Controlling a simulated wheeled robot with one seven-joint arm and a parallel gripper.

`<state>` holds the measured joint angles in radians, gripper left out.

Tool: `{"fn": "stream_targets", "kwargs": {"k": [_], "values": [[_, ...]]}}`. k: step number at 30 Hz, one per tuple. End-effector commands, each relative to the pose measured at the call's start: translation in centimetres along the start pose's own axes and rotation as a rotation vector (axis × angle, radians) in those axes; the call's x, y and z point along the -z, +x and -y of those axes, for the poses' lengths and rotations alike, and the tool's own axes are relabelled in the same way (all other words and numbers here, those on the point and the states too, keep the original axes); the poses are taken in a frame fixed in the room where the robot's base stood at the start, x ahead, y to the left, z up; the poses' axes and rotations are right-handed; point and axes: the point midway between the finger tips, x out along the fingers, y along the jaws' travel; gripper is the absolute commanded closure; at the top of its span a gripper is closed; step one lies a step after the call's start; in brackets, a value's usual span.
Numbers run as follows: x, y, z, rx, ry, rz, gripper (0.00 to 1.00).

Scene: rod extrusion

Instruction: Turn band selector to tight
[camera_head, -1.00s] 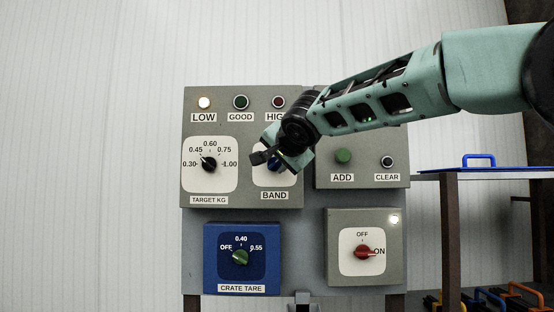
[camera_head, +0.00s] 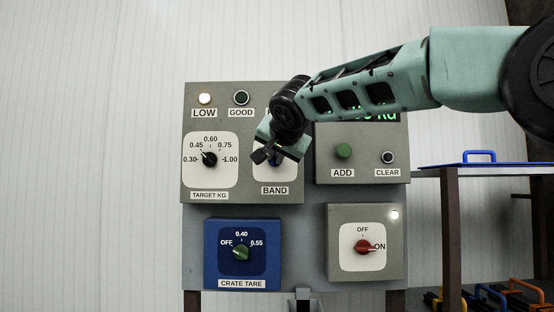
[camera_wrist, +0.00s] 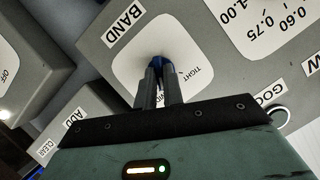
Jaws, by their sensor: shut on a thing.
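The band selector is a blue knob (camera_wrist: 158,62) on a white plate (camera_wrist: 130,75), next to the BAND label (camera_wrist: 124,26) in the wrist view. A TIGHT mark (camera_wrist: 191,77) shows on the plate beside the knob. My gripper (camera_wrist: 160,75) is shut on the blue knob, its two dark fingers on either side of it. Part of the plate's other marking is hidden by the fingers. In the head view my gripper (camera_head: 268,153) covers most of the knob, above the BAND label (camera_head: 275,190). The knob's exact pointing is hard to tell.
The TARGET KG dial (camera_head: 209,159) is just left of the selector. The green ADD button (camera_head: 343,151) and CLEAR button (camera_head: 388,158) are to the right. The CRATE TARE dial (camera_head: 240,253) and red ON/OFF knob (camera_head: 363,247) are below. The LOW lamp (camera_head: 204,98) is lit.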

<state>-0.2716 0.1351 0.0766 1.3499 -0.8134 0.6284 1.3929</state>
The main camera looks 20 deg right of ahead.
Motion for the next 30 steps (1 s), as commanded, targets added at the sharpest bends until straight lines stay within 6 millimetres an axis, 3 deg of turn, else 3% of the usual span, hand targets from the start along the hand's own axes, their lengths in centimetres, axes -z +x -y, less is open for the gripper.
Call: {"fn": "stream_targets", "kwargs": {"k": [30], "values": [[-0.54, 0.2, 0.82, -0.367, -0.887, 0.001, 1.0]]}}
